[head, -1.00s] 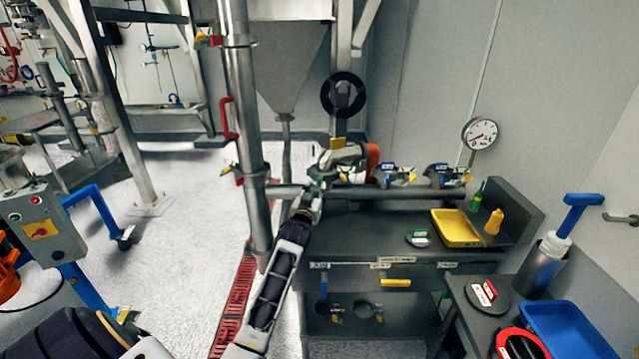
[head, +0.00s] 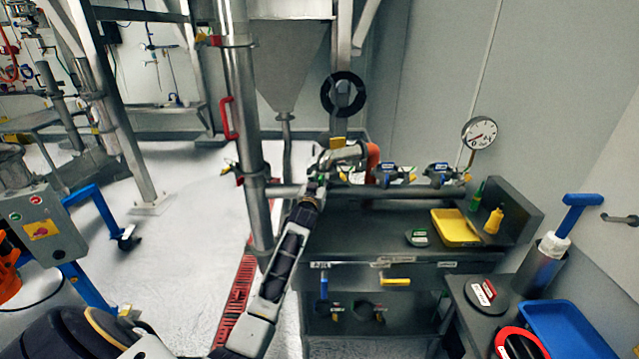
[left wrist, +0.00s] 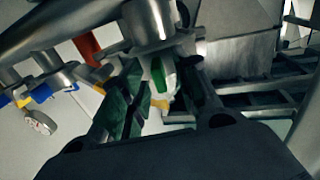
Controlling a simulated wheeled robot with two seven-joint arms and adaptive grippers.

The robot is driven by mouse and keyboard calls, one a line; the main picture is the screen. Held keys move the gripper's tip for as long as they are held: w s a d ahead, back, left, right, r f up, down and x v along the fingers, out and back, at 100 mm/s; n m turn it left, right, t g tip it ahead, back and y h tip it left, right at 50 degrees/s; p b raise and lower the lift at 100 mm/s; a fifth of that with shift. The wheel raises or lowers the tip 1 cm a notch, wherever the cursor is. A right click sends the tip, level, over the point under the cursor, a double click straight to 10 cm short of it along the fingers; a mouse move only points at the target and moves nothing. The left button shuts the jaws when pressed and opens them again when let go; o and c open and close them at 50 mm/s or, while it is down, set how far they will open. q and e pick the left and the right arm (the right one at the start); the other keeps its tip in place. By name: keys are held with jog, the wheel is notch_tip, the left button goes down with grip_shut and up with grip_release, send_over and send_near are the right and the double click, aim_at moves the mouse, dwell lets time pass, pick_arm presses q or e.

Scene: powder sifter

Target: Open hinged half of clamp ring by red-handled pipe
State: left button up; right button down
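A vertical steel pipe (head: 241,90) with a red handle (head: 228,118) stands left of the bench in the head view. Metal pipe fittings (head: 345,152) with an orange-red part (head: 373,158) sit above the bench's back left. My left gripper (head: 320,170) is at these fittings. In the left wrist view, the left gripper (left wrist: 163,105) has its dark fingers apart on either side of a small green-and-white part (left wrist: 160,78) below a steel fitting (left wrist: 148,22). I cannot tell whether they touch it. The clamp ring and its hinge are not clearly distinguishable. My right gripper is out of view.
The dark bench (head: 360,235) holds a yellow tray (head: 447,230) and bottles. Blue valves (head: 394,174) line the pipe to the right of my gripper. A pressure gauge (head: 479,133) stands at the back right. A blue tray (head: 575,335) sits at front right.

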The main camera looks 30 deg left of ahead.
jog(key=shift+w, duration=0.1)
pick_arm(q)
grip_shut()
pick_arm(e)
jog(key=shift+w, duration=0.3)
pick_arm(q)
jog(key=shift+s, duration=0.1)
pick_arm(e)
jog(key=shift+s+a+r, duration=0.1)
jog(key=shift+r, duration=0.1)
